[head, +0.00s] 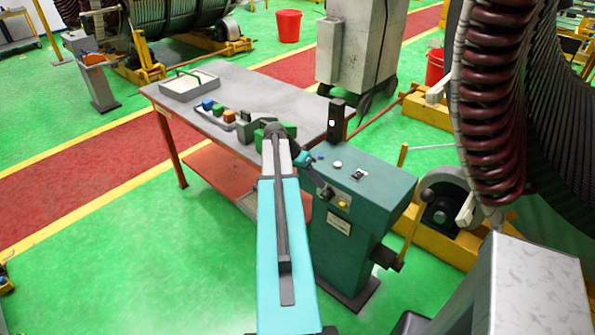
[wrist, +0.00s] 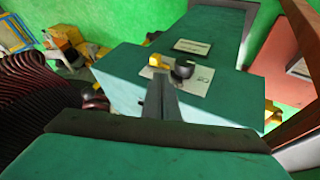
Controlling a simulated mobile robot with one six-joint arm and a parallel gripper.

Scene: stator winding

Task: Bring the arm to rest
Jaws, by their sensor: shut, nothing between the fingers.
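My arm reaches forward over the work area in the head view, and my gripper (head: 326,193) hangs at its far end by the teal control cabinet (head: 375,185). In the wrist view my gripper (wrist: 160,95) is shut and empty. Its fingertips point at a light plate on the cabinet (wrist: 125,75) that bears a yellow button (wrist: 157,61) and a dark knob (wrist: 183,69). I cannot tell whether the fingertips touch the plate. The yellow button also shows in the head view (head: 344,205).
A grey-topped table (head: 215,125) with a tray (head: 190,86) and small coloured blocks stands left of the cabinet. A large stator with dark red coils (head: 492,110) stands at the right. A grey cabinet (head: 350,50) stands behind.

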